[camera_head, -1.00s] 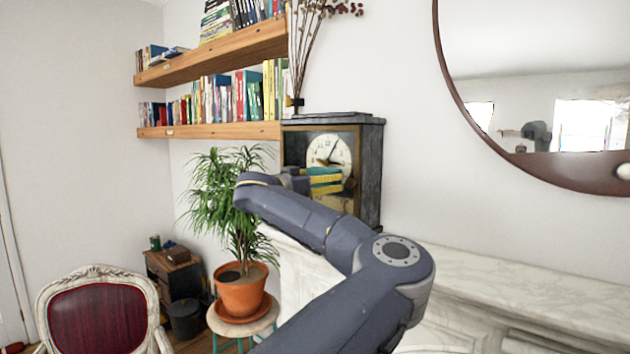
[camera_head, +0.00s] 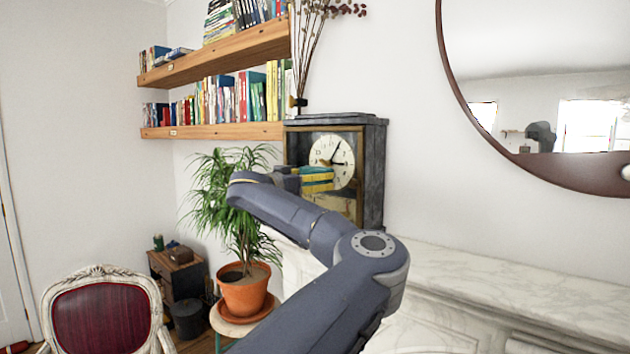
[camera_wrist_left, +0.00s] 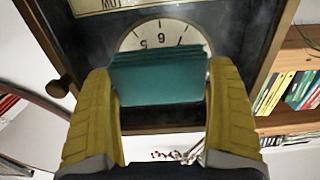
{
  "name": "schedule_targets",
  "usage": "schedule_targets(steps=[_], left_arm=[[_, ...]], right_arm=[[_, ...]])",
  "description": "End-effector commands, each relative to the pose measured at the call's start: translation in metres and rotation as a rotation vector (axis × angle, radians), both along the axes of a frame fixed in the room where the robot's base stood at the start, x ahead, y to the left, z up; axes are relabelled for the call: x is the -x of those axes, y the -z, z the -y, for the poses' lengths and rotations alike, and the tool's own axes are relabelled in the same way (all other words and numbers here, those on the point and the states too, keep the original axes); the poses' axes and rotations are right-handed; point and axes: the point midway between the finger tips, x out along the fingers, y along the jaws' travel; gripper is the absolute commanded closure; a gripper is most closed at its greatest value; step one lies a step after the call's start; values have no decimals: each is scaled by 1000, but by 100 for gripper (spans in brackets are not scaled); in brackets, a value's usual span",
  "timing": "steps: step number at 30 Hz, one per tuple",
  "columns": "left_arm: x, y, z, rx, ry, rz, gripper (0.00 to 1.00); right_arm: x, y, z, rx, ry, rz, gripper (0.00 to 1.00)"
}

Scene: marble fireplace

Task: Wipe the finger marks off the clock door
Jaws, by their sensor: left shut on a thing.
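The clock (camera_head: 373,165) is a dark case standing upright on the mantel, with a brass-edged door (camera_head: 340,130) over a pale round dial. My left gripper (camera_head: 318,178) is in front of the door, at the dial's lower left. The block covers part of the dial; contact cannot be told. Finger marks are not clearly visible.
A leafy plant in an orange pot (camera_head: 245,292) stands left of my arm. Book shelves (camera_head: 210,131) are left of the clock, with dried stems in a vase (camera_head: 297,102) above it. A round mirror (camera_head: 480,135) hangs right. The marble mantel (camera_head: 500,285) is bare at right.

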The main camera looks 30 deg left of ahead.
Motion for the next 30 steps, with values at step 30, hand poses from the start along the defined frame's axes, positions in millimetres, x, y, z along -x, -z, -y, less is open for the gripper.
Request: schedule_targets(steps=[30], left_arm=[[-14,0,-56,0,1,1,38]], right_arm=[[0,0,0,0,0,0,56]])
